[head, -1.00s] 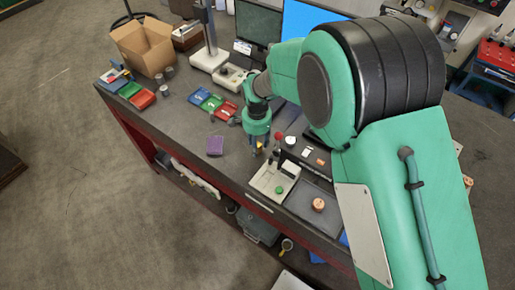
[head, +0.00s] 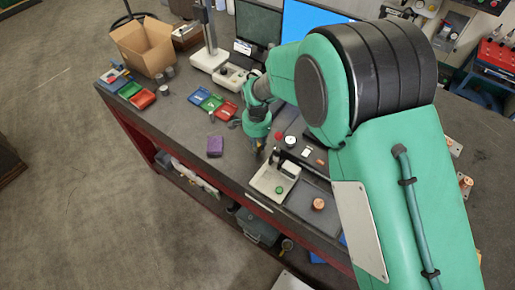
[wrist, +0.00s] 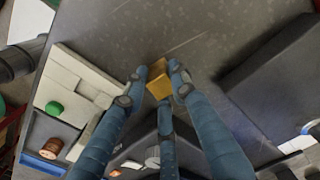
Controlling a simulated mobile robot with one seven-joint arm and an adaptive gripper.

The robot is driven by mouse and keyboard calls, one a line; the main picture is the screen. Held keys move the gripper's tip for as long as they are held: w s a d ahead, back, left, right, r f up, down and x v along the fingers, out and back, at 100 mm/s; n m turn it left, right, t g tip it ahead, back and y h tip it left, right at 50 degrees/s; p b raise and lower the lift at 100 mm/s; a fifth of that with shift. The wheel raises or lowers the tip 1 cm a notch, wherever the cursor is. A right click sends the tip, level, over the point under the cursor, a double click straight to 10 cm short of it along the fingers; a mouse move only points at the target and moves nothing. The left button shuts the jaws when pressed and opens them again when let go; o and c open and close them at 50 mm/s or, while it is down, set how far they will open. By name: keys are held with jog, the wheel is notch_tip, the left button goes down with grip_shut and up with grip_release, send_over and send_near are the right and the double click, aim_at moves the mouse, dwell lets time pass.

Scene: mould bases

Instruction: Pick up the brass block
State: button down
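The brass block (wrist: 158,78) is a small golden block between the blue fingertips of my gripper (wrist: 160,74) in the wrist view. Two fingertips press in from its left and right, and the third finger sits just below it. My gripper looks shut on the block. The grey table surface shows beyond it; I cannot tell whether the block touches the table. In the head view my gripper (head: 258,150) points down beside the beige fixture, and the block is mostly hidden by the fingers.
A beige fixture (head: 265,184) with a green knob (head: 279,190) stands close to my gripper. A copper piece (head: 318,204) lies to its right. A purple block (head: 215,147) and coloured trays (head: 212,101) lie to the left. A dark bulky object (wrist: 275,75) is right of my fingers.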

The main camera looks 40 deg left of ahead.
jog(key=shift+r, duration=0.1)
jog(key=shift+r, duration=4.9)
